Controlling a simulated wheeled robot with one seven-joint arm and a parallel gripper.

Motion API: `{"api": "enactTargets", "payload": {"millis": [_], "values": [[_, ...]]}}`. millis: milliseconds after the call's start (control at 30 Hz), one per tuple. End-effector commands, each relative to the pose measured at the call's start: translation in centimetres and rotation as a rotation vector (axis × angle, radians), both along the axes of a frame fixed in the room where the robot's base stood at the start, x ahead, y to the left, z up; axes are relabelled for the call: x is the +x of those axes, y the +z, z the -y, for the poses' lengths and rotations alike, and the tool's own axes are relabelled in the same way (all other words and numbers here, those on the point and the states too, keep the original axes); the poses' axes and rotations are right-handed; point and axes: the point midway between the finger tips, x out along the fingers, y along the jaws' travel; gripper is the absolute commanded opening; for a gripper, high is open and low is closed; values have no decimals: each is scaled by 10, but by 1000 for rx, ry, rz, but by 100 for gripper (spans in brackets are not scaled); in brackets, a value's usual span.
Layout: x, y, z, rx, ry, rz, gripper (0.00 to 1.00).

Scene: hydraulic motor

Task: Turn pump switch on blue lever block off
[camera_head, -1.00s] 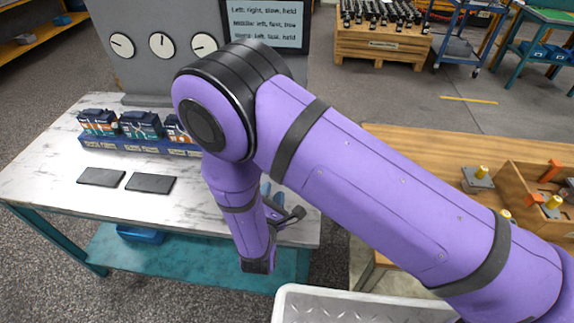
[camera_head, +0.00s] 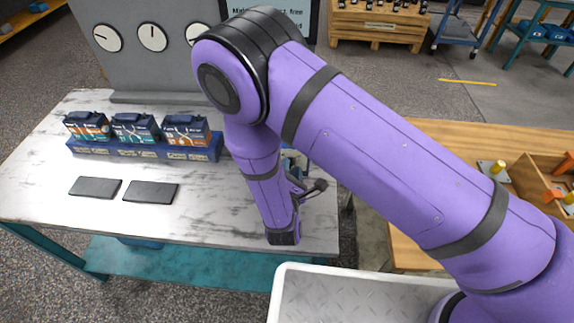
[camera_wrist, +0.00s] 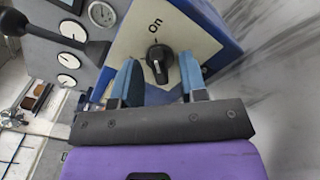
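In the wrist view, the pump switch is a black rotary knob (camera_wrist: 159,58) with a small white mark on it. It sits on a beige plate (camera_wrist: 193,42) labelled "On" on the blue lever block (camera_wrist: 222,38). My gripper (camera_wrist: 158,72) is open, with its two blue fingers on either side of the knob. I cannot tell whether they touch it. A black lever (camera_wrist: 60,42) with a ball end reaches left from the block. In the head view, my purple arm hides most of the block and the gripper.
Three small units sit on a blue rack (camera_head: 145,148) on the marbled table (camera_head: 60,205). Two dark pads (camera_head: 150,191) lie in front. A grey panel with gauges (camera_head: 152,37) stands behind. A wooden bench (camera_head: 440,150) with a parts box is at right.

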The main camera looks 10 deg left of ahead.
Motion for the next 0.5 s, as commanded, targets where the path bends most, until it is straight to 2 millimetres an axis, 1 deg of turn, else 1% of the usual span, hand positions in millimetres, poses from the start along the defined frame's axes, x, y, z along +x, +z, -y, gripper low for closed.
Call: {"api": "enactTargets", "payload": {"millis": [167, 200, 267, 300, 333, 367, 500], "values": [[0, 0, 0, 0, 0, 0, 39], [0, 0, 0, 0, 0, 0, 35], [0, 0, 0, 0, 0, 0, 21], [0, 0, 0, 0, 0, 0, 12], [0, 0, 0, 0, 0, 0, 5], [0, 0, 0, 0, 0, 0, 0], [0, 0, 0, -1, -1, 1, 0]]}}
